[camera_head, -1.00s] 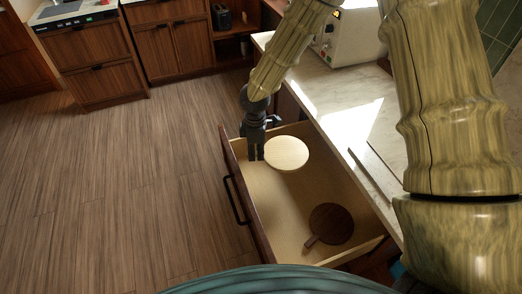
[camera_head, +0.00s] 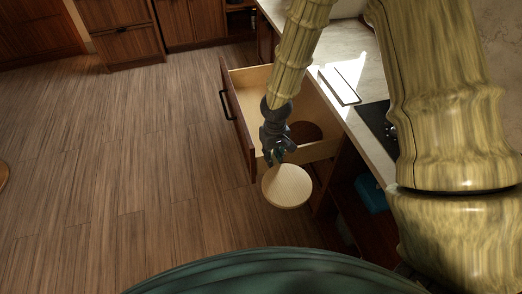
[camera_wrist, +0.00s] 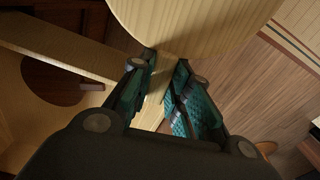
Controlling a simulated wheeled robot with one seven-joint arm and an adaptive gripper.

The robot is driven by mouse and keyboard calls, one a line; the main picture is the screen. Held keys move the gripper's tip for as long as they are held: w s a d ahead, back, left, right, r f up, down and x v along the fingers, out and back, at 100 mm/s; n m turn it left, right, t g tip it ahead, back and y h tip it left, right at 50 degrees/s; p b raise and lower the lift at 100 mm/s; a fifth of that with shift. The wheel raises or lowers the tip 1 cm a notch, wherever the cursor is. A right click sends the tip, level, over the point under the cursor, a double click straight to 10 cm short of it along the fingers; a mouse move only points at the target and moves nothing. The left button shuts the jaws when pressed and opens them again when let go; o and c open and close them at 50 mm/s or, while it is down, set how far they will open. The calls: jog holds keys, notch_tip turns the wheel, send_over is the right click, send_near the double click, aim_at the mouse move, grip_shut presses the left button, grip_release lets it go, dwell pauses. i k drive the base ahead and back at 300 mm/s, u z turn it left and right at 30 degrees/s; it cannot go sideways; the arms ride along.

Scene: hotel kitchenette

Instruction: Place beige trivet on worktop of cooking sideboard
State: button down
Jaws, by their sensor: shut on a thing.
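The beige trivet (camera_head: 287,187) is a round, light wooden disc. In the wrist view the trivet (camera_wrist: 195,22) extends from between my fingertips (camera_wrist: 163,75). The worktop (camera_head: 322,92) is a pale stone counter to the right of the drawer, with a sunlit patch. My gripper and the trivet are left of it and apart from it.
The open drawer (camera_head: 248,88) juts out from the sideboard; a dark round board (camera_head: 306,133) lies in it. A tablet-like panel (camera_head: 340,86) and a black hob (camera_head: 378,125) take up part of the worktop. A blue item (camera_head: 371,193) sits on a lower shelf.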

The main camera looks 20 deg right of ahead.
aim_at(364, 60)
jog(key=z, duration=0.2)
jog(key=k, duration=0.3)
jog(key=z, duration=0.65)
jog(key=i, duration=0.3)
jog(key=u, duration=0.15)
